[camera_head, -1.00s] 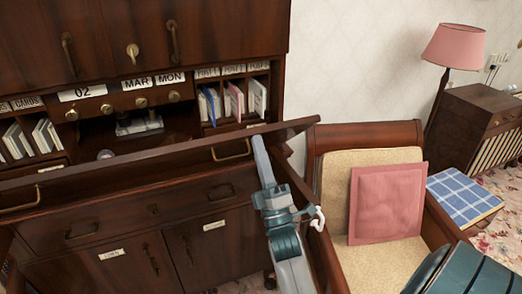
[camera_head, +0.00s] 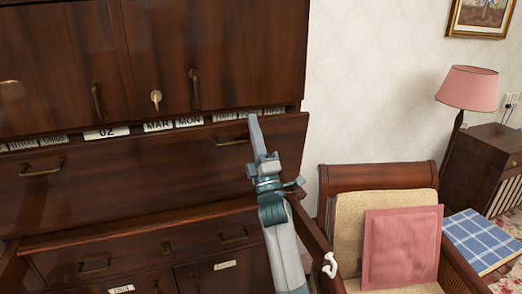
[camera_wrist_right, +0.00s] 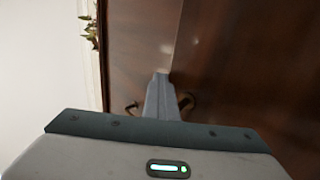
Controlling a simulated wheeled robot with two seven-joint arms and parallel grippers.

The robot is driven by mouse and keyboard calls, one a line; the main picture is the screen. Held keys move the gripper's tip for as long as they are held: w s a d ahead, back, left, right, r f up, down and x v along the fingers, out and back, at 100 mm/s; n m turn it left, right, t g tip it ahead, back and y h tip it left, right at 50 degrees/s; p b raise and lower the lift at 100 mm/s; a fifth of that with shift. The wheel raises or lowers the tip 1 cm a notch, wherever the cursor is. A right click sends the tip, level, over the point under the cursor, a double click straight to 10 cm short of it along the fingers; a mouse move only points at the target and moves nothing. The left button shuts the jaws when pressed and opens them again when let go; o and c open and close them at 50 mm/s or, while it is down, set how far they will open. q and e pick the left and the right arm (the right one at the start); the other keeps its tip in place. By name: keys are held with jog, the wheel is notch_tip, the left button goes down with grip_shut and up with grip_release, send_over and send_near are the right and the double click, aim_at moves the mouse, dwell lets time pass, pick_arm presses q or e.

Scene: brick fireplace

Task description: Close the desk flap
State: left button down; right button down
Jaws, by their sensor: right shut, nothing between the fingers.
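The dark brown desk flap (camera_head: 130,190) is tilted up steeply across the front of the wooden desk, with its outer face toward me. Its upper edge stands just below the row of labels, and a narrow opening shows behind it. The flap has a brass handle at left (camera_head: 42,168) and another at right (camera_head: 230,141). My right gripper (camera_head: 253,122) is shut and empty, at the flap's right part beside the right handle. Whether it touches the flap I cannot tell. In the right wrist view its fingers (camera_wrist_right: 160,90) point at dark wood. My left gripper is not in view.
Upper cabinet doors (camera_head: 150,60) are closed above the flap. Drawers (camera_head: 166,247) lie below it. A wooden armchair with a pink cushion (camera_head: 400,245) stands right of the desk, close to my right arm. A pink lamp (camera_head: 467,84) stands farther right.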

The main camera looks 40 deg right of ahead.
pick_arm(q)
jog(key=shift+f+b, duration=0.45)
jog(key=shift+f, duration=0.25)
pick_arm(e)
jog(key=shift+w+d+r, duration=0.15)
jog(key=shift+w+d, duration=0.1)
jog(key=shift+w, duration=0.65)
jog(key=shift+w+d+r, duration=0.1)
jog(key=shift+w+d, duration=0.15)
jog(key=shift+w, duration=0.65)
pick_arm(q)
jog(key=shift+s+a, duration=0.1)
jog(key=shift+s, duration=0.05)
pick_arm(e)
jog(key=shift+f, duration=0.15)
